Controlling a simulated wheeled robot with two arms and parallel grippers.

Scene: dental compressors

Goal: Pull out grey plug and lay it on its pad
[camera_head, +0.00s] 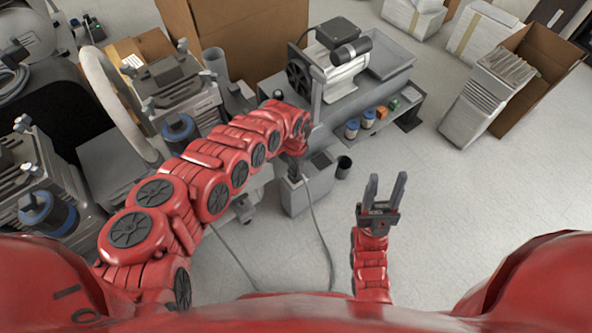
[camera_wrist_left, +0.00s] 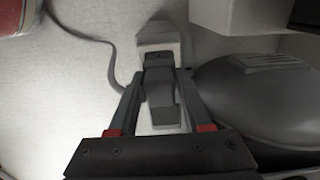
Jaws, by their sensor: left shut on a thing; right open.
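My left gripper (camera_wrist_left: 160,76) is shut on the grey plug (camera_wrist_left: 161,97), which sits between its two fingers in the left wrist view. A pale grey block (camera_wrist_left: 158,40) lies directly beyond the fingertips; I cannot tell whether the plug still touches it. In the head view my left gripper (camera_head: 295,170) is small and partly hidden by its arm, above a grey box (camera_head: 307,195). The plug cannot be made out there. My right gripper (camera_head: 383,192) is open and empty over the floor. I cannot identify the plug's pad for certain.
A grey cable (camera_wrist_left: 103,45) curves left of the plug, and a dark rounded body (camera_wrist_left: 255,95) is close on the right. A compressor (camera_head: 340,70) stands on a bench behind. A dark cup (camera_head: 343,167) is beside the box.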

